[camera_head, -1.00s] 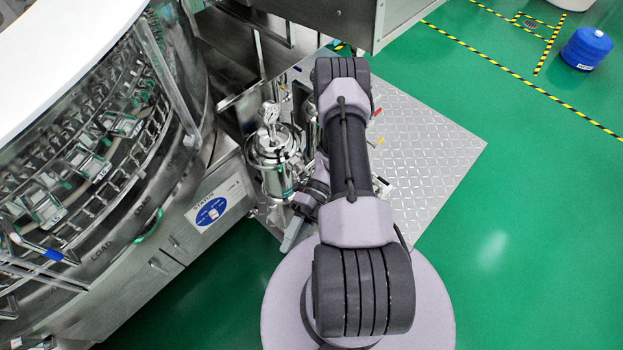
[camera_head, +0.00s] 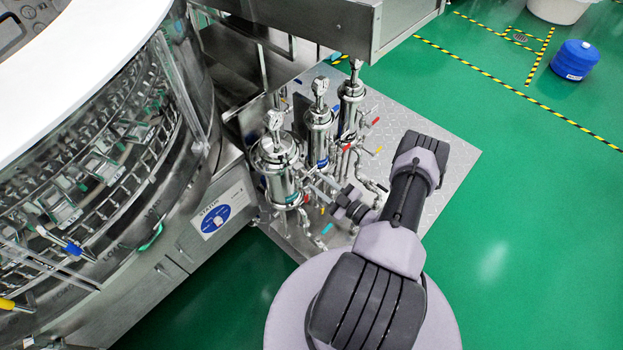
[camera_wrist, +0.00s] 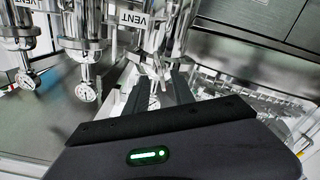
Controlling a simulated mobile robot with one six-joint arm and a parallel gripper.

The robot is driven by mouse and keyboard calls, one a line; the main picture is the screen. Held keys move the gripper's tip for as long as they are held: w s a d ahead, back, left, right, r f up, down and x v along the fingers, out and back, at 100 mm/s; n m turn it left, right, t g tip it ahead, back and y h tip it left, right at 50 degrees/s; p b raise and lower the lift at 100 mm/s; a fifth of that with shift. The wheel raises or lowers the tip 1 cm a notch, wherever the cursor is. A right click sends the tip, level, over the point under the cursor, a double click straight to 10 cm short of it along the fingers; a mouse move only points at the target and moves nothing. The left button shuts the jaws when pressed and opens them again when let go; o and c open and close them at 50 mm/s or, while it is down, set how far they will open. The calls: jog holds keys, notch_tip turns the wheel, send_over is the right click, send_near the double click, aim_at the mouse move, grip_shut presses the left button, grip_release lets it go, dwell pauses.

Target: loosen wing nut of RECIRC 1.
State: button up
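Three upright steel housings with gauges on top stand in a row in the head view: a near one (camera_head: 277,175), a middle one (camera_head: 318,130) and a far one (camera_head: 350,95). I cannot read which is RECIRC 1, and I cannot make out a wing nut. My gripper (camera_head: 318,186) is beside the near housing, to its right, below its top. In the wrist view my gripper (camera_wrist: 160,78) has its two dark fingers apart, pointing toward a steel housing (camera_wrist: 176,38). Bright metal shows between the fingers; no grip on it is visible.
Pipes and coloured valve handles (camera_head: 376,121) crowd around the housings on a metal floor plate (camera_head: 440,135). The round washer (camera_head: 95,165) fills the left. A steel cabinet (camera_head: 385,28) overhangs behind.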

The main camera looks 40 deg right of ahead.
aim_at(310, 177)
jog(key=shift+w+a, duration=0.2)
jog(key=shift+w, duration=1.7)
jog(key=shift+c, duration=0.4)
grip_shut()
jog(key=shift+n+b, duration=0.3)
jog(key=shift+b, duration=0.1)
jog(key=n+b, duration=0.1)
jog(key=n, duration=0.3)
jog(key=shift+f+b, duration=0.1)
jog(key=shift+b, duration=0.3)
jog(key=n+b, duration=0.1)
jog(key=n, duration=0.4)
jog(key=shift+n, duration=0.4)
